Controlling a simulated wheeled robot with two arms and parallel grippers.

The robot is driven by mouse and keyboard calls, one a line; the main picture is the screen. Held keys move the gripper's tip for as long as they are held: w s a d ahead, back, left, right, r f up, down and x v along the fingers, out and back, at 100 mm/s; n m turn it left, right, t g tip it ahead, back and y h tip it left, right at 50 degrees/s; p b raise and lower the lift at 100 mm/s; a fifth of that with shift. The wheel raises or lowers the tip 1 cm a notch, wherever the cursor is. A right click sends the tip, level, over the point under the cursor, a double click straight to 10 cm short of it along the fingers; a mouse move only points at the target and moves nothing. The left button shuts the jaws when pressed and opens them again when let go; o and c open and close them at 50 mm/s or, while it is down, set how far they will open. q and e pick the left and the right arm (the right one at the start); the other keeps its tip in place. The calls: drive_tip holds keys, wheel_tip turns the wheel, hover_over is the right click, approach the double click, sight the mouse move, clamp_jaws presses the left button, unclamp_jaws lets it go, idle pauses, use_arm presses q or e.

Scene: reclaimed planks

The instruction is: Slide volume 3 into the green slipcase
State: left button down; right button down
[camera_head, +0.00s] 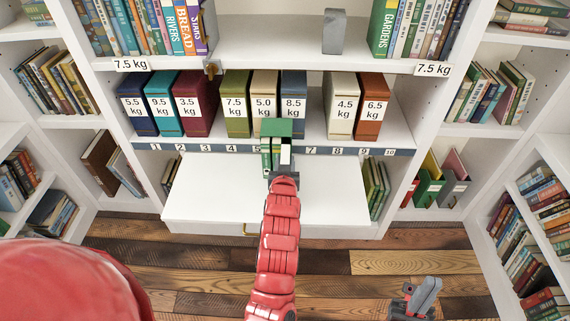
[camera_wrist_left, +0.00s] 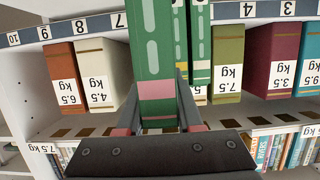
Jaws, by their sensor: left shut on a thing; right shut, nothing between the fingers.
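My left gripper (camera_head: 282,172) is shut on a green book (camera_wrist_left: 155,55) with a pink band and pale spine marks. In the head view it is at the middle, over the white pull-out board. Narrow green-and-cream volumes (camera_wrist_left: 200,45) stand just beyond the held book, on its right in the wrist view. A dark green block, apparently the green slipcase (camera_head: 276,127), shows directly behind the gripper in the head view. The held book hides much of it, so I cannot tell whether the book touches it. My right gripper (camera_head: 421,294) is shut and empty at lower right.
Weight-labelled boxes stand behind on the shelf, including an olive 7.5 kg box (camera_head: 236,104) and a blue 8.5 kg box (camera_head: 293,98). A numbered strip (camera_head: 205,148) runs along the shelf edge. The white board (camera_head: 215,195) is clear on both sides. Bookcases flank it.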

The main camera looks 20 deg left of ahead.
use_arm(q)
drive_tip(key=shift+w+a+b, duration=0.2)
drive_tip(key=shift+w+b, duration=0.15)
drive_tip(key=shift+w, duration=0.3)
drive_tip(key=shift+w+a+b, duration=0.2)
drive_tip(key=shift+w+b, duration=0.1)
drive_tip(key=shift+w, duration=0.3)
drive_tip(key=shift+w+r, duration=0.1)
drive_tip(key=shift+w, duration=0.1)
drive_tip(key=shift+c, duration=2.4)
unclamp_jaws()
drive_tip(key=shift+s+d, duration=0.1)
drive_tip(key=shift+s, duration=0.4)
drive_tip(key=p+v, duration=0.5)
drive_tip(key=v, duration=1.1)
drive_tip(key=shift+s, duration=0.15)
